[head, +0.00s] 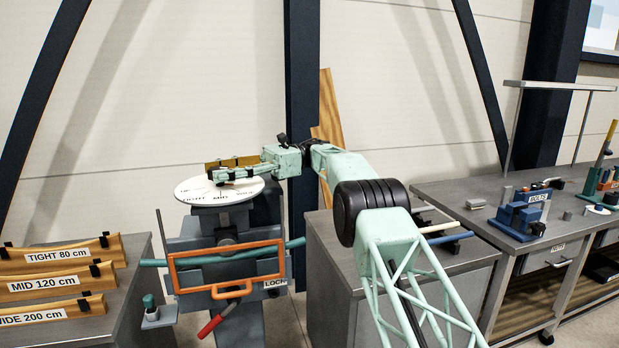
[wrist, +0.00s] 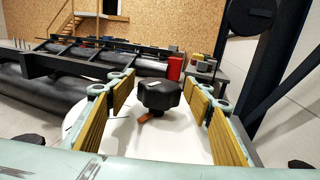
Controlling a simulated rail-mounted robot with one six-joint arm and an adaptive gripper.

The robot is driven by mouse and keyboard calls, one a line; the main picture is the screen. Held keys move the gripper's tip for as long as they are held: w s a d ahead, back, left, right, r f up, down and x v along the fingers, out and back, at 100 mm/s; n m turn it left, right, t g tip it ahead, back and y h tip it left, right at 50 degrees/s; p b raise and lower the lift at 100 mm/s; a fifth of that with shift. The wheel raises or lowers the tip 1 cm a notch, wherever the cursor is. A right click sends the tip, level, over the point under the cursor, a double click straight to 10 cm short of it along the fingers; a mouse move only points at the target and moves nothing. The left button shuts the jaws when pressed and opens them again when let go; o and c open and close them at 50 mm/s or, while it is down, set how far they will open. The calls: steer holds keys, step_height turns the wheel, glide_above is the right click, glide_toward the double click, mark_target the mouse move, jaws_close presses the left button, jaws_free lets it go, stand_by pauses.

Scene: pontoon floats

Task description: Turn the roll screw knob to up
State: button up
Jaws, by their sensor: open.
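The roll screw knob (wrist: 158,95) is black and lobed, with a small white mark on top. It sits on a round white dial (head: 220,191) on top of a grey machine. An orange-red pointer (wrist: 144,118) sticks out from under the knob toward the wrist camera's lower left. In the head view the gripper mostly hides the knob.
An orange frame handle (head: 228,268) and a LOCK label are on the machine's front. Wooden gauges (head: 55,285) marked TIGHT, MID and WIDE lie on a bench at left. A grey cabinet (head: 345,255) and a workbench (head: 475,195) stand at right. Dark posts rise behind.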

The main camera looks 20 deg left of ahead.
steer(key=shift+m+t+y+b, duration=1.4)
steer(key=shift+t+y+b, duration=0.15)
steer(key=shift+b, duration=0.55)
steer(key=shift+m+t+y+b, duration=0.8)
steer(key=shift+m+t+y, duration=0.65)
steer(key=shift+t, duration=0.5)
steer(key=shift+s+r+m+t+y+p, duration=0.15)
steer(key=shift+m+t+y, duration=0.15)
steer(key=shift+m+t, duration=0.85)
steer(key=shift+w+f+m+t+y+p, duration=0.25)
steer(key=shift+m+t, duration=0.45)
steer(key=shift+t, duration=0.85)
steer(key=shift+s+r+t, duration=0.2)
steer(key=shift+t, duration=0.1)
steer(key=shift+m+t, duration=0.5)
steer(key=shift+w+m+t+p, duration=0.1)
steer(key=shift+m+t+p, duration=1.55)
steer(key=shift+t, duration=1.15)
steer(key=v, duration=1.4)
steer(key=w+d+m+t+h, duration=0.2)
steer(key=w+d+m, duration=0.3)
steer(key=d, duration=0.3)
steer(key=w+d+m+t+h, duration=0.2)
steer(key=w+d+m+h, duration=0.3)
steer(key=d+m, duration=0.2)
steer(key=shift+w+d+t+p, duration=0.3)
steer(key=shift+d+t+p, duration=0.1)
steer(key=shift+d, duration=0.4)
